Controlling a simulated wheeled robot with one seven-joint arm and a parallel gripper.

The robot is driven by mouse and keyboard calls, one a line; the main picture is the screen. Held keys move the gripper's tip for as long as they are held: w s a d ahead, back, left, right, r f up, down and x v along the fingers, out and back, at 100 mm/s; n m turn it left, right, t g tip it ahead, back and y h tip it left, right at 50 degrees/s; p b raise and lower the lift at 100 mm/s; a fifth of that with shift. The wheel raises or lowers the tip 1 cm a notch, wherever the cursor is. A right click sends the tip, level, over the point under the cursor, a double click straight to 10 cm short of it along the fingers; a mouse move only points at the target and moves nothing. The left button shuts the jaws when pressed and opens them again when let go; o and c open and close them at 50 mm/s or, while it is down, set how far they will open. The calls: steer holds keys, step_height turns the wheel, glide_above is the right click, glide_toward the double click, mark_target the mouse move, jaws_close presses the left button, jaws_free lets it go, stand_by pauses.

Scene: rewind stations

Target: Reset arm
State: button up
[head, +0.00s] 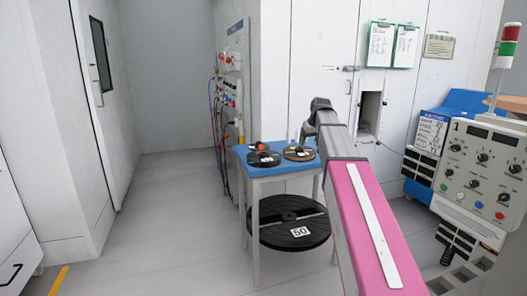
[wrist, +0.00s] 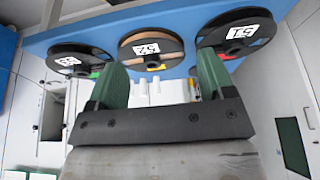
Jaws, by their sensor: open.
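My gripper (wrist: 161,62) shows in the wrist view, with two green fingers spread apart and nothing held between them. Three black reels with white number labels show beyond the fingers: a left reel (wrist: 88,50), a middle reel (wrist: 170,42) marked 52, and a right reel (wrist: 262,20) marked 51. In the head view, my arm with its pink link reaches forward beside the small blue-topped table (head: 246,154); I cannot make out my gripper there.
A large black reel (head: 285,233) labelled 50 lies on the table's lower shelf. A control cabinet (head: 480,170) with knobs and a signal tower (head: 508,45) stands at the right. A panel with hoses (head: 232,80) is on the back wall. The floor (head: 170,200) at the left is clear.

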steer(key=s+a+f+m+g, duration=0.1)
steer(key=s+f+g, duration=0.1)
steer(key=s+f, duration=1.3)
steer(key=s+a+f+m+g+h, duration=0.1)
steer(key=s+f+m+g, duration=0.1)
steer(key=s+f, duration=1.3)
step_height(320, 180, down, 8)
steer(key=shift+f+m, duration=0.1)
steer(key=shift+m, duration=0.2)
steer(key=shift+s, duration=0.1)
